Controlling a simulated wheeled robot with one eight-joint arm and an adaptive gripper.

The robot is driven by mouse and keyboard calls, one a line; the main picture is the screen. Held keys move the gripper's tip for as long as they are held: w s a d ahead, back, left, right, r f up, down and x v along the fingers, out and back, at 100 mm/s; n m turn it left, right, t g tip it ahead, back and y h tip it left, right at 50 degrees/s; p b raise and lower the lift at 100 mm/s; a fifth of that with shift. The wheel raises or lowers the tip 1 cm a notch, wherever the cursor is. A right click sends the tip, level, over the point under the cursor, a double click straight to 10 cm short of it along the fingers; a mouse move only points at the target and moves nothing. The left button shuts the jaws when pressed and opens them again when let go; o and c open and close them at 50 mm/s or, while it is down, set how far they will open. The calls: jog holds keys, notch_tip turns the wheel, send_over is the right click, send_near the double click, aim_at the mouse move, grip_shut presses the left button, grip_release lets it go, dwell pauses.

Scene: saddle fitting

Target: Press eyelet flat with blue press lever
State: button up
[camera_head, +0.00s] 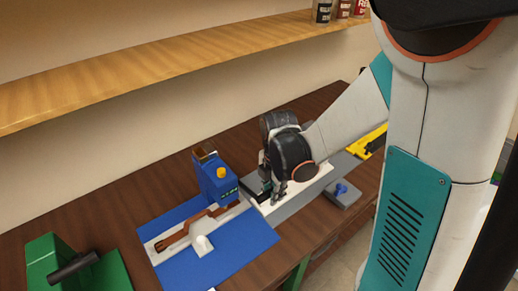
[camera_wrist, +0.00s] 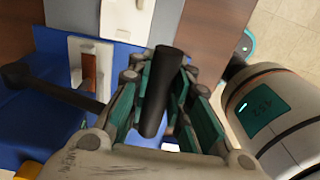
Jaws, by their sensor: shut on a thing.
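The blue press (camera_head: 216,180) stands upright behind the blue mat, with a yellow knob on its side. In the wrist view its blue body (camera_wrist: 25,112) fills the left, and a dark lever rod (camera_wrist: 60,90) runs from it toward my gripper. My gripper (camera_wrist: 162,95) is shut on the black lever grip (camera_wrist: 155,100), which lies between the teal finger pads. In the head view my gripper (camera_head: 272,190) is just right of the press. A brown strap (camera_head: 200,222) lies on a white plate running up to the press. I cannot make out the eyelet.
A green press (camera_head: 48,258) with a black handle stands at the lower left. A white rounded piece (camera_head: 201,246) sits on the blue mat (camera_head: 238,243). A grey block with a blue knob (camera_head: 342,189) and a yellow object (camera_head: 368,143) lie right. A wooden shelf (camera_head: 150,70) runs above.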

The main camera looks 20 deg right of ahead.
jog(key=shift+w+a+r+p, duration=0.1)
jog(key=shift+w+r+p, duration=0.15)
jog(key=shift+r+p, duration=0.65)
jog(key=shift+w+a+r+p, duration=0.1)
jog(key=shift+w+r+p, duration=0.25)
jog(key=shift+r, duration=0.8)
jog(key=shift+o, duration=0.2)
jog(key=shift+w+a+r+p, duration=0.1)
jog(key=shift+w+r+p, duration=0.3)
jog(key=shift+r, duration=0.3)
jog(key=shift+w+a+r+p, duration=0.15)
jog(key=shift+w+r+p, duration=0.1)
jog(key=shift+r+p, duration=0.4)
jog(key=shift+w+a+r+p, duration=0.1)
jog(key=shift+w+r+p, duration=0.25)
jog(key=shift+r, duration=0.45)
jog(key=shift+w+a+r+p, duration=0.3)
jog(key=shift+w+r, duration=0.3)
jog(key=shift+w, duration=0.2)
jog(key=shift+w+a+r+p, duration=0.25)
jog(key=shift+w+r, duration=0.35)
jog(key=shift+w, duration=0.15)
jog(key=shift+o, duration=1.1)
jog(key=shift+w+r, duration=0.25)
jog(key=shift+w, duration=0.1)
jog(key=shift+o, duration=0.6)
jog(key=shift+w+a, duration=0.1)
jog(key=o, duration=0.5)
jog(key=shift+w+f, duration=0.1)
